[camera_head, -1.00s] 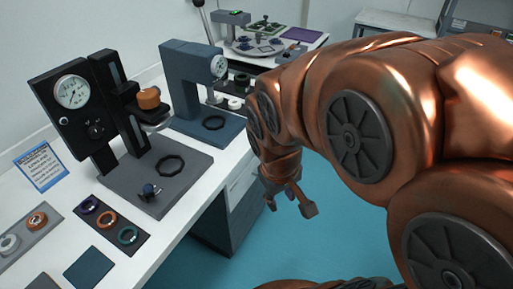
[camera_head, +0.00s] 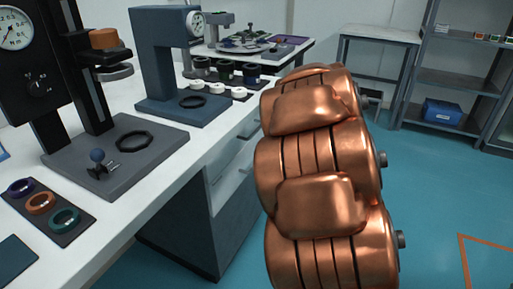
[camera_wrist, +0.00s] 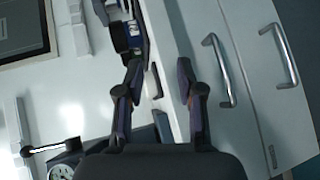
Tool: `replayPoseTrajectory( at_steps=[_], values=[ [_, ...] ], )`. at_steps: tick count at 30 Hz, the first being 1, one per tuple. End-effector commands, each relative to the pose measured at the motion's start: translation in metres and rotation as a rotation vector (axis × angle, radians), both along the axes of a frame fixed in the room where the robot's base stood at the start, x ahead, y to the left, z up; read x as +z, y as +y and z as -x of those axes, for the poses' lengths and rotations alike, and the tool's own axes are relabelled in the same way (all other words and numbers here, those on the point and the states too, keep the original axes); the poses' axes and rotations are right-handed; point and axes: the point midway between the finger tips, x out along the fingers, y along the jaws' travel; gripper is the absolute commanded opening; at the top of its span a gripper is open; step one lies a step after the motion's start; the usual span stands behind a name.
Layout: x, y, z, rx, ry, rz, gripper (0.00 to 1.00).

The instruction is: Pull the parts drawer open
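A grey drawer cabinet (camera_head: 205,232) stands under the white bench. Its pale drawer fronts (camera_head: 232,178) look closed in the head view, and one bar handle (camera_head: 247,131) shows near the top. The wrist view shows two silver bar handles, one nearer (camera_wrist: 221,72) and one farther right (camera_wrist: 285,56), on pale drawer fronts. I cannot tell which drawer is the parts drawer. My gripper (camera_wrist: 158,78) is open, its fingers apart, left of the nearer handle and not around it. A short dark bar shows between the fingers. My arm hides the gripper in the head view.
The bench (camera_head: 165,190) holds a gauge press (camera_head: 100,150), a blue-grey press (camera_head: 180,104) and a tray of coloured rings (camera_head: 45,208). A shelf rack (camera_head: 458,80) stands at the back right.

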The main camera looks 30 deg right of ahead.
Motion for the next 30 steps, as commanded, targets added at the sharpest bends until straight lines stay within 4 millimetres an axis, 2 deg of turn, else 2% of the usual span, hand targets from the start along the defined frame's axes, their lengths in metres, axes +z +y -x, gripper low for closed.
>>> replayPoseTrajectory(
  at_steps=[1,3,6,10,17,30],
  values=[
    [-0.031,-0.003,-0.003,0.055,-0.004,0.029,0.37],
    [-0.052,0.001,-0.007,0.147,-0.014,0.067,0.37],
    [-0.079,0.009,-0.009,0.263,-0.030,0.103,0.37],
    [-0.102,0.019,-0.007,0.375,-0.052,0.129,0.37],
    [-0.116,0.028,-0.008,0.455,-0.070,0.143,0.37],
    [-0.126,0.037,-0.064,0.458,-0.072,0.142,0.37]
  ],
)
